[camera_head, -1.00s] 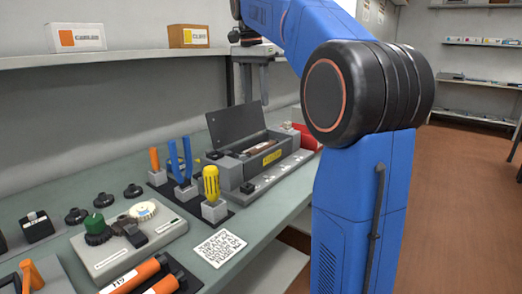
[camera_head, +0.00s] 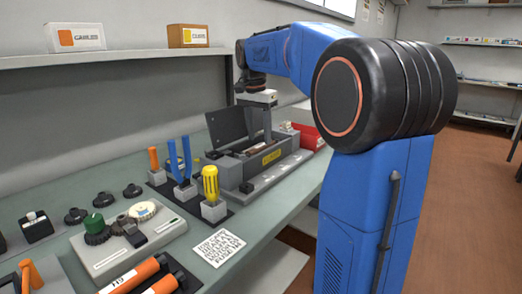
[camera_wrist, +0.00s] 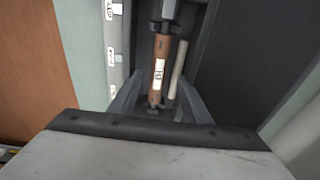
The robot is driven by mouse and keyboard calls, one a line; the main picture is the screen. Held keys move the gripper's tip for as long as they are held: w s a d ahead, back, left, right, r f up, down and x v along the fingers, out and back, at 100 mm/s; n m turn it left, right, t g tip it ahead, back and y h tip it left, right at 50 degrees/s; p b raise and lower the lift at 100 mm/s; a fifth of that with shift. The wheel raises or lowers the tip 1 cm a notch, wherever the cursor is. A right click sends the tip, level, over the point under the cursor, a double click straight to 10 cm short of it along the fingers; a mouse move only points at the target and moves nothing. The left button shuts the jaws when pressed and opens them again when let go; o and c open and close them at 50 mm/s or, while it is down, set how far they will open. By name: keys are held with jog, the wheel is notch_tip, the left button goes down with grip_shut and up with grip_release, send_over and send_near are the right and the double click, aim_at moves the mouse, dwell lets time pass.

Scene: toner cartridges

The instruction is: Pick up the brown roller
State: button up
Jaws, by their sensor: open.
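The brown roller (camera_wrist: 156,90) lies inside the open grey box, with a white label on it, in the wrist view. A pale rod (camera_wrist: 178,68) lies beside it on the right. In the head view the grey box (camera_head: 236,176) stands on the bench with its dark lid (camera_head: 227,125) raised, and my gripper hides much of its inside. My gripper (camera_head: 258,140) is over the box, pointing down. In the wrist view its two fingers (camera_wrist: 158,108) are spread apart, one on each side of the roller's near end. They appear empty; I cannot tell their exact height above the roller.
Tools stand in holders left of the box: an orange handle (camera_head: 154,159), blue pliers (camera_head: 180,165) and a yellow handle (camera_head: 210,184). A grey cartridge tray (camera_head: 150,240) and a printed card (camera_head: 217,246) lie nearer. A red box (camera_head: 308,136) stands behind.

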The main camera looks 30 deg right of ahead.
aim_at(263, 146)
jog(key=shift+s+d+f, duration=0.1)
jog(key=shift+d+f, duration=0.1)
jog(key=shift+f, duration=1.6)
jog(key=shift+c, duration=0.6)
grip_shut()
